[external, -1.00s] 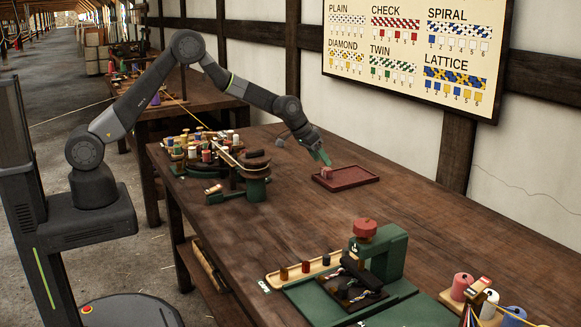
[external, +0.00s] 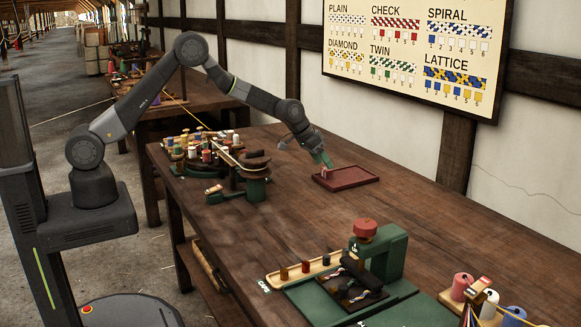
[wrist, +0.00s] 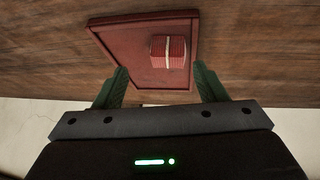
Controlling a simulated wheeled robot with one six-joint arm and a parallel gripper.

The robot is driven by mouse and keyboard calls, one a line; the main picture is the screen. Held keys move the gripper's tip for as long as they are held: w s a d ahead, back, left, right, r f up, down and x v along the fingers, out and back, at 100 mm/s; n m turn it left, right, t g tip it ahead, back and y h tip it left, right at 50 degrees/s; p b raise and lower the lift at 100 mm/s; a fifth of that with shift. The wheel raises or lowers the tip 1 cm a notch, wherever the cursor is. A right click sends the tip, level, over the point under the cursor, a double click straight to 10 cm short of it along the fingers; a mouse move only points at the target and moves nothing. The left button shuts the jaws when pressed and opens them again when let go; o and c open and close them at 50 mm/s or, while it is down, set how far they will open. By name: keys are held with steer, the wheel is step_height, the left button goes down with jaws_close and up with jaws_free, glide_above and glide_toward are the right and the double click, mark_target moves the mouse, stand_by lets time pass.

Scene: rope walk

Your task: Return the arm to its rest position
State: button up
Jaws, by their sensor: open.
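My arm reaches from its base on the left over the wooden table. My gripper (external: 325,161) is at the dark red tray (external: 356,181), over its left part. In the wrist view the green fingers of my gripper (wrist: 162,88) are wide apart with nothing between their tips. A red spool with a pale stripe (wrist: 168,52) sits in the red tray (wrist: 112,41), just beyond the fingertips. In the external view the spool (external: 324,174) is partly hidden by the fingers.
A green stand with several spools (external: 200,150) is left of the gripper on the table. A green press with a red knob (external: 365,231) and a wooden tray (external: 300,270) stand nearer the camera. A wall chart (external: 410,50) hangs behind. The table middle is clear.

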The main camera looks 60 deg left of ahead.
mark_target(326, 170)
steer(key=x, duration=0.3)
steer(key=shift+w+f, duration=0.1)
steer(key=shift+w, duration=0.05)
step_height(326, 170, up, 10)
steer(key=b, duration=0.1)
steer(key=s+d+f, duration=0.2)
steer(key=d, duration=2.9)
step_height(326, 170, down, 9)
steer(key=shift+p, duration=0.55)
